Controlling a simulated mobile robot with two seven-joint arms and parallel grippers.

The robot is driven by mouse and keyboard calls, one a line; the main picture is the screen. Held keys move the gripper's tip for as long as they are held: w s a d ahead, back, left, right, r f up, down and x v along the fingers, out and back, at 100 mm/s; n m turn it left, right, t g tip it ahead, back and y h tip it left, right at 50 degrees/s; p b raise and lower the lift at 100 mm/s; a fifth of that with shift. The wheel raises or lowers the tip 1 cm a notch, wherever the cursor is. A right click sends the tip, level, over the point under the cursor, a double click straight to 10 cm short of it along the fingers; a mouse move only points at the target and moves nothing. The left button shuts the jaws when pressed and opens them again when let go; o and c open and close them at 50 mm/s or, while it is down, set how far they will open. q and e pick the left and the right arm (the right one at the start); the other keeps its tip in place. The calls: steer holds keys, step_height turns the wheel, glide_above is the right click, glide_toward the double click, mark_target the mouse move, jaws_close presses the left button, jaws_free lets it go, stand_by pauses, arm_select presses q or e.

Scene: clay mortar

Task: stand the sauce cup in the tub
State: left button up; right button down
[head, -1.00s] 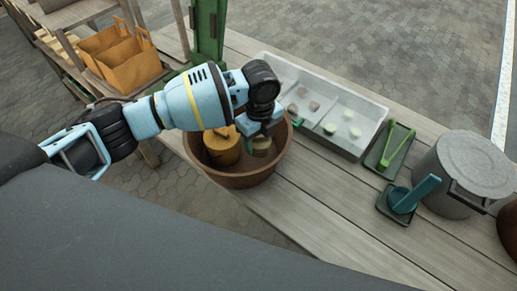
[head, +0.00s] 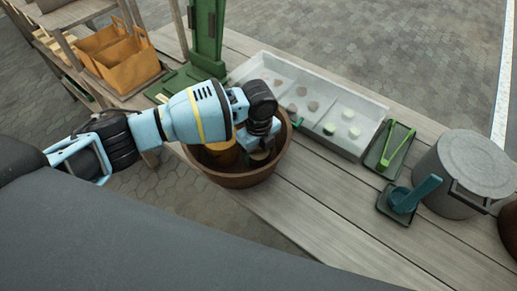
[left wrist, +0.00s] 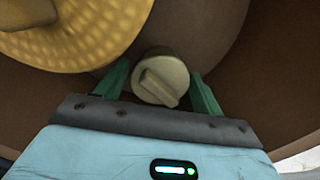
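The tub (head: 237,181) is a round brown bowl at the front edge of the bench in the head view. The sauce cup (left wrist: 161,78), small, beige and round with a raised bar on top, is inside it; in the head view it shows partly (head: 261,154) beneath my gripper. My left gripper (left wrist: 160,72) reaches down into the tub. Its green fingers stand on either side of the cup, with narrow gaps showing, so it looks open. Whether the cup's base rests on the tub floor is hidden. My right gripper is out of view.
A yellow woven-looking container (left wrist: 75,28) shares the tub, close to the cup. Behind is a pale divided tray (head: 345,141) with small rounds. Green tongs (head: 397,146), a blue-green scoop (head: 415,194) and a grey pot (head: 465,172) stand to the right.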

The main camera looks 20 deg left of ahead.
arm_select(q)
steer(key=shift+o, duration=0.7)
steer(key=shift+r, duration=0.25)
step_height(320, 180, up, 11)
steer(key=shift+f+p, duration=0.1)
steer(key=shift+p, duration=0.45)
steer(key=shift+r, duration=0.55)
steer(key=shift+a, duration=0.1)
